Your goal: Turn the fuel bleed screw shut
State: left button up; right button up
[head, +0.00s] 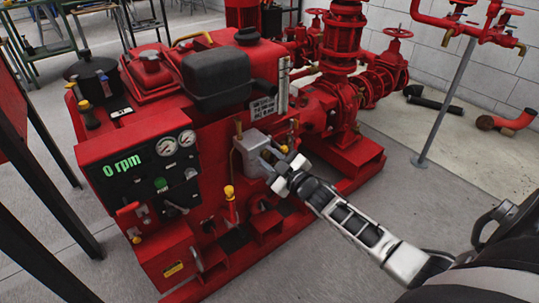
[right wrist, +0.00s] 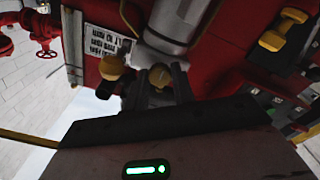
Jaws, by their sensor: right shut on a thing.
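My right gripper (head: 275,165) reaches in from the lower right to a grey metal housing (head: 250,145) on the side of the red pumpset. In the right wrist view its two dark fingers (right wrist: 160,88) are shut around a small brass screw head (right wrist: 160,75), which I take to be the fuel bleed screw. The screw sits just below a grey cylinder (right wrist: 180,25). In the head view the screw is hidden by the gripper or too small to make out. A second yellow-brass knob (right wrist: 112,67) sits beside the left finger, apart from it. My left gripper is not in view.
The control panel (head: 150,170) with two gauges reads 0 rpm. A yellow-topped lever (head: 229,191) stands left of the gripper. Another yellow handle (right wrist: 272,41) lies right of it in the wrist view. Red pipes and valves (head: 385,70) stand behind.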

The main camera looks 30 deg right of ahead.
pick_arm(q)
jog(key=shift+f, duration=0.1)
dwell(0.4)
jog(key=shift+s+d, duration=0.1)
pick_arm(e)
jog(key=o, duration=1)
jog(key=shift+s, duration=0.1)
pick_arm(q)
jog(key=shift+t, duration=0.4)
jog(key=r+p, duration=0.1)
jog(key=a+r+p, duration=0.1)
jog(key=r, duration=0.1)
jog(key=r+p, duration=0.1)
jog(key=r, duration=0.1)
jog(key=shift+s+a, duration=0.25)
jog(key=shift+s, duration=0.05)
pick_arm(e)
jog(key=s+d, duration=0.1)
jog(key=s, duration=1.4)
jog(key=shift+s+d, duration=0.15)
jog(key=shift+s, duration=0.2)
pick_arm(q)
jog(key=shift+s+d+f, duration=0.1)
